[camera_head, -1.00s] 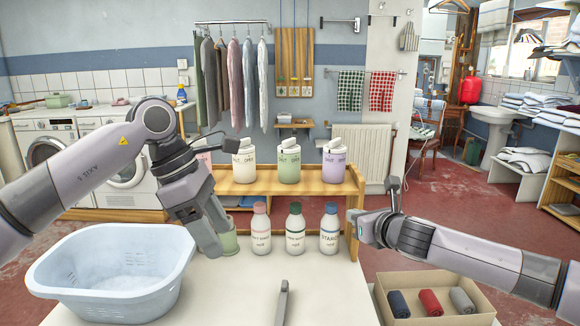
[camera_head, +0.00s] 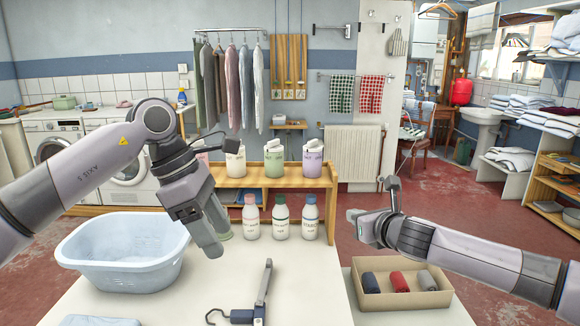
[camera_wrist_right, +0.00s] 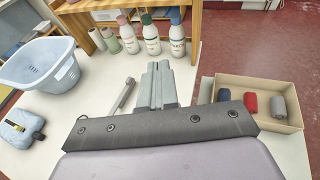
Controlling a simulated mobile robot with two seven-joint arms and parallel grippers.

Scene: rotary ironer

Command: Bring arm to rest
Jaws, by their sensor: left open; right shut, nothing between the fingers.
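My left gripper (camera_head: 212,238) hangs over the white table, between the blue tub and the bottles, with its fingers pointing down. It is open, and I see nothing held in it. A pale green cup (camera_head: 223,230) shows just behind its fingers; I cannot tell whether they touch. My right arm comes in from the right, and its gripper (camera_head: 362,226) is level with the shelf's right end in the head view. In the right wrist view its fingers (camera_wrist_right: 160,72) are shut together and empty, above the white table.
The blue tub (camera_head: 124,262) stands at the table's left. Capped bottles (camera_head: 281,220) stand before a wooden shelf (camera_head: 290,182) with larger containers. A grey hooked tool (camera_head: 262,292) lies in front. A cardboard box (camera_head: 425,298) of rolled cloths sits below my right arm.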

